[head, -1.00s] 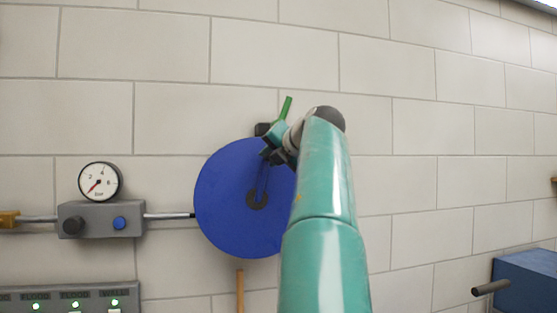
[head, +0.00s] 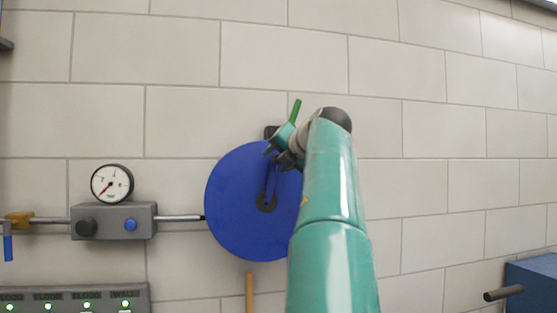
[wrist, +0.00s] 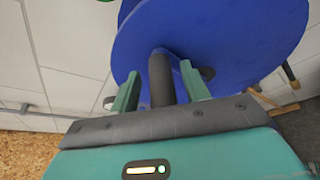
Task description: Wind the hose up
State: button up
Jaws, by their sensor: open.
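The blue hose reel (head: 235,205) is a round disc on the wall, with a dark hub (head: 266,202) and a blue crank arm (head: 271,183). In the wrist view, a dark cylindrical handle (wrist: 161,80) stands out from the blue reel (wrist: 235,35). My gripper (wrist: 160,92) is open, with one teal finger on each side of this handle and gaps visible. In the head view my gripper (head: 283,150) is in front of the reel's upper right, and my arm hides its right edge.
A pressure gauge (head: 112,184) sits on a grey valve block (head: 115,221) left of the reel. A lit panel (head: 75,297) is below it. A wooden stick (head: 250,292) stands below the reel. A blue box (head: 530,285) with a dark bar is at lower right.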

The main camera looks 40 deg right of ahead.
jog(key=v, duration=1.3)
jog(key=shift+s, duration=0.3)
jog(key=shift+r, duration=0.1)
